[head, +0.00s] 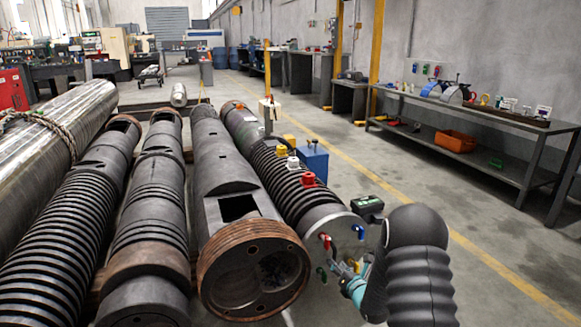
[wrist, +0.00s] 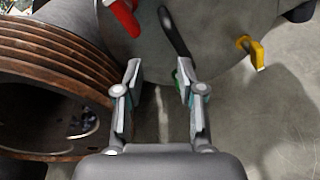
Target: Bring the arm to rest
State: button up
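My gripper (wrist: 160,85) is open, its two fingers apart with grey floor and the barrel's end plate showing between them. In the head view my gripper (head: 354,282) is small and partly hidden by my dark arm (head: 420,265), in front of the right barrel's round grey end plate (head: 346,225). In the wrist view the plate (wrist: 215,45) carries a red handle (wrist: 124,16), a black curved handle (wrist: 173,32) and a yellow handle (wrist: 252,50). A green part (wrist: 178,78) shows beside the right finger, partly hidden; I cannot tell whether they touch.
Left of my gripper, a dark barrel with a rusty threaded rim (head: 255,270) lies close; its rim (wrist: 60,45) fills the wrist view's left. A shelf bench (head: 480,120) with an orange bin (head: 455,141) stands at right. Open floor (head: 510,240) lies between.

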jog(key=s+d+f+m+g+h, duration=0.3)
jog(key=s+f+m+g, duration=0.25)
jog(key=f+m, duration=0.4)
jog(key=s+d+r+m+g+h+p, duration=0.15)
jog(key=s+r+m+g, duration=0.3)
jog(key=s+m, duration=0.5)
jog(key=s+a+r+m+p, duration=0.2)
jog(key=s+r+m+p, duration=0.1)
jog(key=s+r, duration=0.7)
jog(key=s+a+r+m+p, duration=0.3)
jog(key=s+r+m, duration=0.3)
jog(key=r, duration=1.2)
jog(key=s+a+r+m+p, duration=0.2)
jog(key=s+r+m, duration=0.3)
jog(key=s+r, duration=0.9)
jog(key=shift+s+a+r+p, duration=0.2)
jog(key=shift+s+r+p, duration=0.15)
jog(key=shift+s+p, duration=0.25)
